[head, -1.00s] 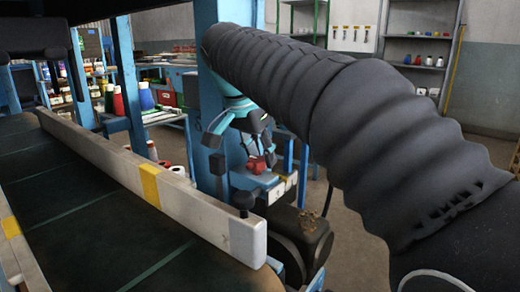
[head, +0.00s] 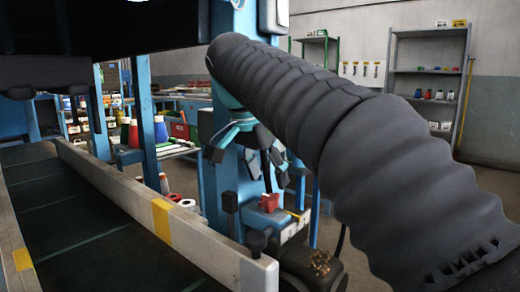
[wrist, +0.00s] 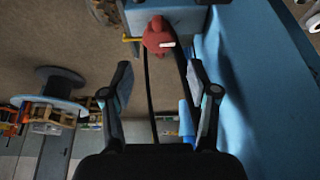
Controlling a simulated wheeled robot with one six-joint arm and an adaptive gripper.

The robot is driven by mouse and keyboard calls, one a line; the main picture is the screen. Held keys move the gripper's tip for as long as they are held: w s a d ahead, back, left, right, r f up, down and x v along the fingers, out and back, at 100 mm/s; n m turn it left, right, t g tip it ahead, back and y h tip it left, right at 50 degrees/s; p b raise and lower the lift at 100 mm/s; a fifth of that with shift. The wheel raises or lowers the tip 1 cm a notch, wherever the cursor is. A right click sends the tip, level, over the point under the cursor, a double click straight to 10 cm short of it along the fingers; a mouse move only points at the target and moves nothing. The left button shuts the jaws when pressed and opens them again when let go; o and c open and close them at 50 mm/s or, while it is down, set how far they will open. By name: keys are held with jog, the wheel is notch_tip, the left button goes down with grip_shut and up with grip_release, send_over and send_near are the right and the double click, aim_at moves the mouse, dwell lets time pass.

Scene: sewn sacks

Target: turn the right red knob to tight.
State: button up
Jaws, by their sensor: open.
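A red knob (head: 269,202) sits on a small light-edged block beside the blue post, beyond the end of the conveyor rail. In the wrist view the red knob (wrist: 157,36) lies ahead of the fingertips, with a white mark pointing to the right. I see only one red knob; I cannot tell whether it is the right one. My gripper (wrist: 160,82) is open and empty, its dark fingers apart. In the head view my gripper (head: 250,152) hangs above the knob with a visible gap, partly hidden by my arm.
The blue post (head: 226,185) stands close beside the gripper. A pale rail (head: 190,228) with a yellow band edges the dark conveyor belt (head: 75,220) at left. A grey shelf (head: 431,68) stands at the back right.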

jog(key=v, duration=0.7)
jog(key=shift+s, duration=0.1)
